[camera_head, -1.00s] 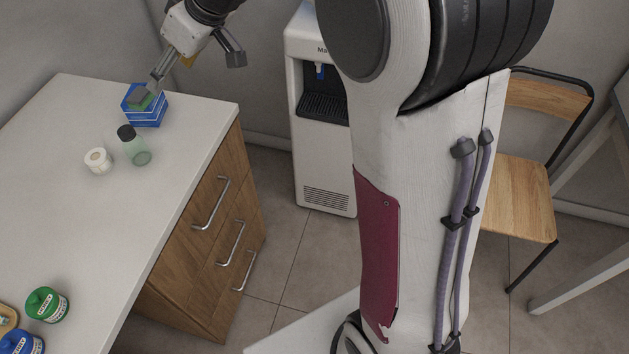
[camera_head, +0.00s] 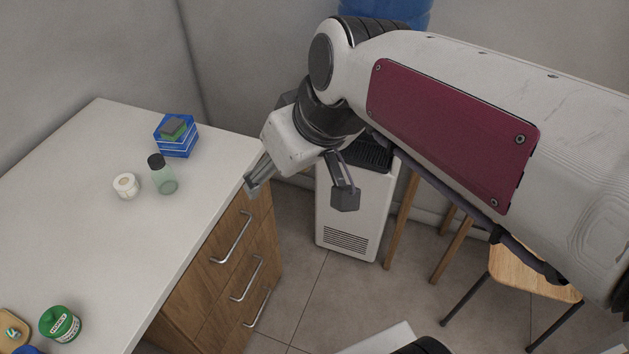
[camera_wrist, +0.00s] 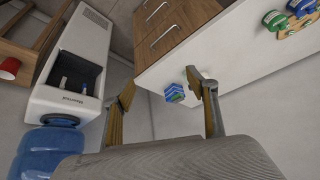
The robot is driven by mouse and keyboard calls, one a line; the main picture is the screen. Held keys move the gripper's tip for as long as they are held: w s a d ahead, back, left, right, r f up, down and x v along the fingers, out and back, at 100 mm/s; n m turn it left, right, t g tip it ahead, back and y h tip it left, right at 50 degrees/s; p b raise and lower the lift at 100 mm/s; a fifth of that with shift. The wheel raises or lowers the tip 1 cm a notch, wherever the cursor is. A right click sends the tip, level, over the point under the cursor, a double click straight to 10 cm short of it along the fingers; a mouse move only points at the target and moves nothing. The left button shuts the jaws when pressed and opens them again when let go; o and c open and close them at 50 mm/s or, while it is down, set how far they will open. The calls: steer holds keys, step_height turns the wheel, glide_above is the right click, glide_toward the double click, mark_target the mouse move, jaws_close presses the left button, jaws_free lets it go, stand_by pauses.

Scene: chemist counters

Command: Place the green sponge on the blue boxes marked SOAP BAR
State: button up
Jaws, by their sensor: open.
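The green sponge (camera_head: 172,129), with a dark grey top face, lies on top of the stacked blue boxes (camera_head: 177,147) near the far right corner of the counter. The boxes also show small in the wrist view (camera_wrist: 175,92); their lettering is too small to read. My gripper (camera_head: 300,192) is open and empty, beyond the counter's right edge and apart from the sponge and boxes. In the wrist view its two fingers (camera_wrist: 163,100) stand wide apart with nothing held between them.
A green-tinted bottle with a black cap (camera_head: 163,178) and a white roll (camera_head: 126,185) stand in front of the boxes. A green jar (camera_head: 61,324) is at the near left. A water dispenser (camera_head: 345,225) stands right of the counter (camera_head: 90,225). The middle counter is mostly clear.

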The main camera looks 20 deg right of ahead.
mark_target(173, 129)
steer(key=s+d+f+m+h, duration=0.2)
steer(key=s+d+f, duration=0.2)
steer(key=s, duration=0.6)
steer(key=shift+s+d+m, duration=0.15)
steer(key=shift+s+m, duration=0.15)
steer(key=shift+o, duration=0.4)
steer(key=shift+r, duration=0.1)
stand_by(1.3)
